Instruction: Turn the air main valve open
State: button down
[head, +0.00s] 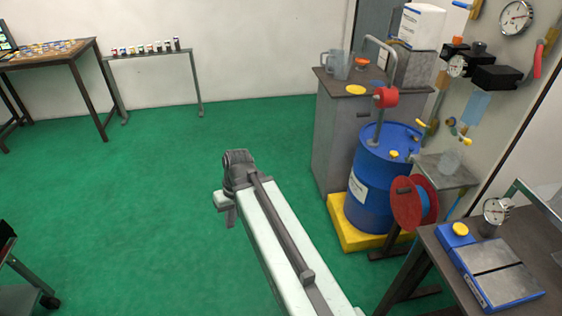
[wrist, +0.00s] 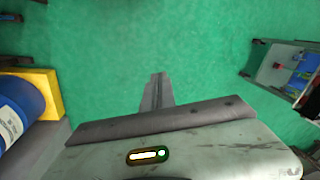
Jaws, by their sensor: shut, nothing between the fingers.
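A wall panel (head: 483,105) stands at the right of the head view. A red lever (head: 538,60) on a brass-coloured fitting sits at its right side, beside a round gauge (head: 516,17). Small yellow handles (head: 466,141) show lower on the panel. I cannot tell for certain which of these is the air main valve. My gripper (wrist: 158,92) is shut and empty over open green floor in the wrist view. My arm reaches forward in the head view, well left of the panel and touching nothing there; the fingers are not clear in that view.
A blue drum (head: 370,185) on a yellow base (head: 345,235), a red reel (head: 406,203) and a grey cabinet (head: 335,135) stand between my arm and the panel. A workbench (head: 420,245) is at the lower right. The floor at centre left is clear.

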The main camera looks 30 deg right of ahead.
aim_at(540, 43)
jog(key=z, duration=0.65)
jog(key=k, duration=0.45)
jog(key=z, duration=0.05)
jog(key=i, duration=0.5)
jog(key=u, duration=0.05)
